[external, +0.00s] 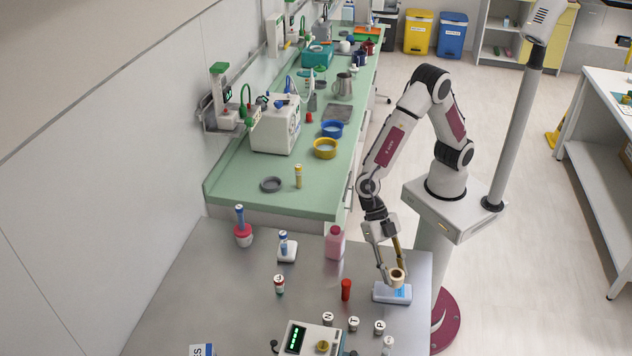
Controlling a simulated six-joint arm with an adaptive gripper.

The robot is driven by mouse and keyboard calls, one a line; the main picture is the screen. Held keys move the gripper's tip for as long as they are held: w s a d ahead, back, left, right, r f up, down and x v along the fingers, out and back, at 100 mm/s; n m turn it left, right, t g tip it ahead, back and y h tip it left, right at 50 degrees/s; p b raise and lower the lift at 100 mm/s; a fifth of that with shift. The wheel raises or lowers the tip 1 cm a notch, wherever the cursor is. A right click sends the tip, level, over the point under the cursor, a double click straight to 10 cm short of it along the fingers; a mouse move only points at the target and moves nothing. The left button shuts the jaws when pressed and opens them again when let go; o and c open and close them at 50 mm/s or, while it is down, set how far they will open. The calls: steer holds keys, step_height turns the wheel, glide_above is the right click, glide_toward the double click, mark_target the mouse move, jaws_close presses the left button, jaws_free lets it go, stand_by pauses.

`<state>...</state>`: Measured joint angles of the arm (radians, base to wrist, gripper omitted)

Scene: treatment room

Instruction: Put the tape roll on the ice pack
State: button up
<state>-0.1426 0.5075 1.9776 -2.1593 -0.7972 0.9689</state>
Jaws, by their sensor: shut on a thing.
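The tape roll (397,277) is a small tan ring in the external view. My gripper (392,275) points down over the right part of the steel table and is shut on the tape roll. The ice pack (385,294) is a pale blue and white flat block on the table, directly below the roll. The roll appears over the ice pack's upper part; I cannot tell whether it touches the ice pack. The roll and fingers hide part of the ice pack.
A red cylinder (346,290) stands just left of the ice pack. A pink bottle (335,243) stands behind it. Several small lettered jars and a device with a green display (312,338) are at the front. The steel table (190,300) is bare at the left.

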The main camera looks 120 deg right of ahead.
mark_target(392, 278)
steer(key=shift+f, duration=1.9)
steer(key=shift+f, duration=0.1)
steer(key=o, duration=1.2)
steer(key=shift+r, duration=0.3)
steer(key=v, duration=1.1)
steer(key=shift+d+r, duration=0.25)
steer(key=shift+d, duration=0.1)
steer(key=shift+s, duration=0.1)
